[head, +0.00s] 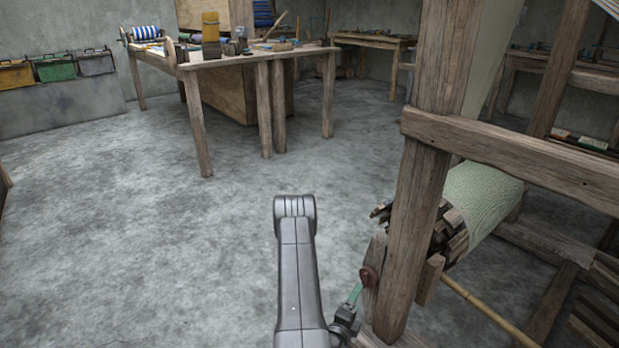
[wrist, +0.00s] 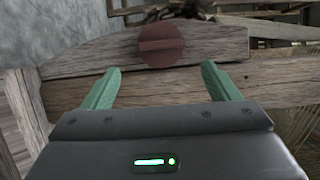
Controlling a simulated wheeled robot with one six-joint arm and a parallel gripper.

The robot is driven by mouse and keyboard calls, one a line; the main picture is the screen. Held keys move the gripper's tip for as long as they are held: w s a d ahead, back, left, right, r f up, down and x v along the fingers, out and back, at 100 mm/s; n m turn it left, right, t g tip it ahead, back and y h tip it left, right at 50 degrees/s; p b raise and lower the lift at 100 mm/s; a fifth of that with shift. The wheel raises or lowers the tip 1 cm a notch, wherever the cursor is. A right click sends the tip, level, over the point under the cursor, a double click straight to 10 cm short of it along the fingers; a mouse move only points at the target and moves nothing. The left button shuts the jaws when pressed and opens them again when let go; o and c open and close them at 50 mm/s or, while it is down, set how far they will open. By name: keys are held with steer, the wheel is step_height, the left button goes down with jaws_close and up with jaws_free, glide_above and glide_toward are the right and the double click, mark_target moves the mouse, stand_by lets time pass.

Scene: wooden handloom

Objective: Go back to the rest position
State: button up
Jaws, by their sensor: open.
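My gripper (wrist: 160,88) is open, its two green fingers spread apart with nothing between them in the wrist view. In the head view my gripper (head: 356,292) is at the lower middle, close to the loom's left post. A round dark-red knob (wrist: 161,47) on a wooden piece of the loom lies just beyond the fingertips. The same knob (head: 369,276) shows in the head view beside the post. Whether a finger touches the wood, I cannot tell.
The wooden loom frame (head: 420,190) with a roll of pale green cloth (head: 478,192) fills the right side. A wooden table (head: 250,62) with tools stands at the back. Coloured bins (head: 54,68) hang on the left wall. The grey floor (head: 150,240) at the left is clear.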

mark_target(366, 282)
steer(key=b+x, duration=0.1)
steer(key=x, duration=0.5)
steer(key=shift+w+d, duration=0.1)
steer(key=shift+w, duration=0.1)
steer(key=shift+s, duration=0.15)
